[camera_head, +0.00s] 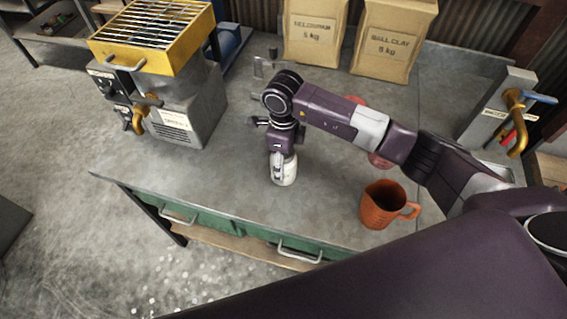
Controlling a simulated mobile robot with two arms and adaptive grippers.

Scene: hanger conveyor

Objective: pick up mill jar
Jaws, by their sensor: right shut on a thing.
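The mill jar (286,170) is a small whitish jar near the middle of the workbench, close to its front edge. My right gripper (283,155) points down from above and is shut on the jar. The gripper's fingers and wrist hide the jar's upper part. The jar looks upright; I cannot tell whether it touches the bench. My left gripper is not in view.
An orange jug (385,206) stands right of the jar on the workbench (240,190). A yellow-topped machine (165,75) is at the left. Paper bags (392,40) stand at the back. A red object (379,160) is partly hidden behind my right arm. A tap (517,110) is at the right.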

